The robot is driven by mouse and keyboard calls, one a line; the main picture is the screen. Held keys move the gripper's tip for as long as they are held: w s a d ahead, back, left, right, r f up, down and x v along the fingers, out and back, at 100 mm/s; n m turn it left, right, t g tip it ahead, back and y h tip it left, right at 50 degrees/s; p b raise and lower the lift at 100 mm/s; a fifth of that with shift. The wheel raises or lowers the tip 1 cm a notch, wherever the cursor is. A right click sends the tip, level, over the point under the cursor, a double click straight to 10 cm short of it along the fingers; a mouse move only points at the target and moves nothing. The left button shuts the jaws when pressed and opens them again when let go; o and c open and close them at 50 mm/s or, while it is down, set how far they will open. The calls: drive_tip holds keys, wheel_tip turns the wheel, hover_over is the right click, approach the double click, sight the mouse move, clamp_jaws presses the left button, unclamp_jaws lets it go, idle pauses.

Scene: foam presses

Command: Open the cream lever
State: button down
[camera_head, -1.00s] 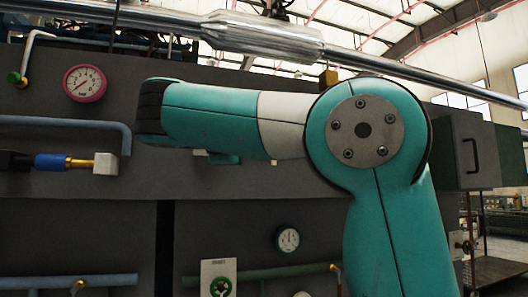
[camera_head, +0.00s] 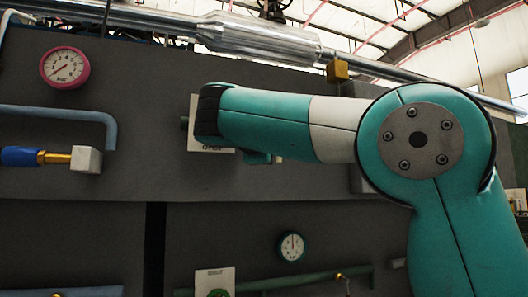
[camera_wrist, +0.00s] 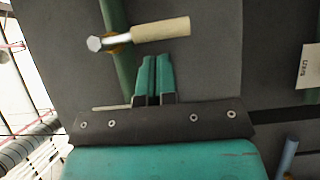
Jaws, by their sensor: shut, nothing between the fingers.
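The cream lever (camera_wrist: 161,29) shows in the wrist view at the top, a pale cylindrical handle lying roughly crosswise. Its metal shank ends in a hex-headed bolt (camera_wrist: 95,43) at the left, in front of a green pipe (camera_wrist: 121,75). My gripper (camera_wrist: 153,60) is shut and empty, its two teal fingers side by side. In the picture the fingertips lie just below the handle; a gap shows, and they do not appear to touch it. In the head view my arm hides the gripper, and I cannot make out the cream lever there.
In the head view a blue-handled fitting (camera_head: 22,157) with a pale block (camera_head: 86,159) sits at the left, below a pink gauge (camera_head: 65,67). A green gauge (camera_head: 291,246) and pipe (camera_head: 305,283) are lower down. A label plate (camera_wrist: 309,68) is right in the wrist view.

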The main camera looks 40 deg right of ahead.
drive_tip(key=shift+d+f, duration=0.1)
drive_tip(key=shift+d, duration=0.65)
drive_tip(key=shift+d+f, duration=0.1)
